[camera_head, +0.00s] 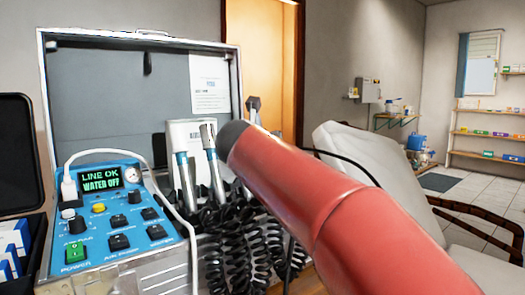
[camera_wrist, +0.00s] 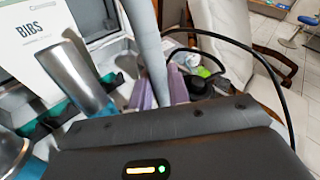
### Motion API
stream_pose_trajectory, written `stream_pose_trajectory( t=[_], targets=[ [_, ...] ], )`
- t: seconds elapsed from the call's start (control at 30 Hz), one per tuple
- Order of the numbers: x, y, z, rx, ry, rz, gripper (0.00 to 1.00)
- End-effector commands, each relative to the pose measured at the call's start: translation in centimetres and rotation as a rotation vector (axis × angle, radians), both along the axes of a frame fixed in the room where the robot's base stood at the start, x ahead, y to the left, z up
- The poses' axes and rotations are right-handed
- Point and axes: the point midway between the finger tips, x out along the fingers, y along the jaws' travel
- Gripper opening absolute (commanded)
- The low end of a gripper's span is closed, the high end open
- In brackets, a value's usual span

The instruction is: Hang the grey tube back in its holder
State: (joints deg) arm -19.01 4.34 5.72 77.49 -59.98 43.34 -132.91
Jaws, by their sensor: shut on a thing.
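The grey tube (camera_wrist: 147,40) stands up between the two purple fingers of my gripper (camera_wrist: 161,90) in the wrist view, and the fingers are shut on it. The tube's upper end runs out of the top of that picture. In the head view my red arm covers the gripper, and I cannot make out the held tube for sure. Two silver and blue handpieces (camera_head: 184,175) stand upright beside the blue control panel. One silver handpiece (camera_wrist: 76,75) is close on the left in the wrist view. I cannot pick out the tube's own empty holder with certainty.
The open case lid (camera_head: 120,95) stands behind the blue panel (camera_head: 120,215). Coiled black hoses (camera_head: 235,255) hang at the front. A black hose (camera_wrist: 262,58) arcs to the right in the wrist view. A BIBS box (camera_wrist: 35,40) is at left. A pale chair (camera_head: 375,165) stands at right.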

Motion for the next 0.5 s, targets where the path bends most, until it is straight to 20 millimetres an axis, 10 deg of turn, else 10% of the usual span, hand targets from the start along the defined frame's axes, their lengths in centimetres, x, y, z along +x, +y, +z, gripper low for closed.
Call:
stream_pose_trajectory(
  t=[0.5],
  targets=[
    [-0.5, -0.3, -1.9, -0.001, 0.0, 0.0, 0.0]
  ],
)
